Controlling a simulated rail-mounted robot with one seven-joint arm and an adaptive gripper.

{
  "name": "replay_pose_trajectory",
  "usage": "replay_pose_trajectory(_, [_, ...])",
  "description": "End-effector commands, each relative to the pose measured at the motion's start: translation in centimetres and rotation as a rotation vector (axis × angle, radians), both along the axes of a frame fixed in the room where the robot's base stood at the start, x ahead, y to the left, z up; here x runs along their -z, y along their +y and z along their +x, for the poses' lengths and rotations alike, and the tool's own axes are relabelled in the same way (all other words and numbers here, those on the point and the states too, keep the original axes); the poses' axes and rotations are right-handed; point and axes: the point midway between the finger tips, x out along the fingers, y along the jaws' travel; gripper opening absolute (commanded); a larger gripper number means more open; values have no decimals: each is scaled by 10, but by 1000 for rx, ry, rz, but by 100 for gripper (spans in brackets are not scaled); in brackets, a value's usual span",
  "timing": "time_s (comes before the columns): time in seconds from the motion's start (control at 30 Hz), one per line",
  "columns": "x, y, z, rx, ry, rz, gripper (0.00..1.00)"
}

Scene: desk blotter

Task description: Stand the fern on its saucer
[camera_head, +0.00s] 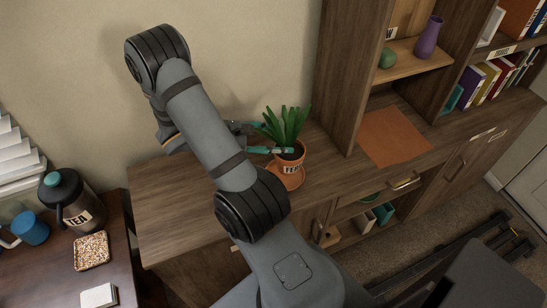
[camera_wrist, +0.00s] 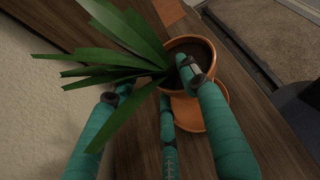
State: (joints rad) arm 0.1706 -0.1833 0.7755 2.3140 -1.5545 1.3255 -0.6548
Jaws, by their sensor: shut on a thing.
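The fern (camera_head: 287,123) has long green leaves in a terracotta pot with a white label, on the wooden cabinet side of the head view. In the wrist view the fern (camera_wrist: 128,58) spreads its leaves to the left, out of the orange pot. My gripper (camera_head: 270,139) has teal fingers and is shut on the fern, with one fingertip at the pot's rim in the wrist view. The orange saucer (camera_head: 281,181) lies on the cabinet top, and in the wrist view the saucer (camera_wrist: 214,107) shows below the pot. Whether the pot touches the saucer cannot be told.
An orange blotter (camera_head: 393,136) lies on the cabinet top (camera_head: 170,200) to the right, beyond an upright shelf panel (camera_head: 341,75). A dark table at lower left holds a flask labelled TEA (camera_head: 72,203), a blue mug (camera_head: 30,229) and a seed-topped square (camera_head: 91,251).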

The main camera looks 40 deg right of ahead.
Motion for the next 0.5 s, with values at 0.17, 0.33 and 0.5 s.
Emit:
replay_pose_trajectory(0.17, [8,4,11,3,1,-1,0])
replay_pose_trajectory(0.33, [22,5,12,2,2,-1,0])
replay_pose_trajectory(0.5, [46,5,12,3,1,-1,0])
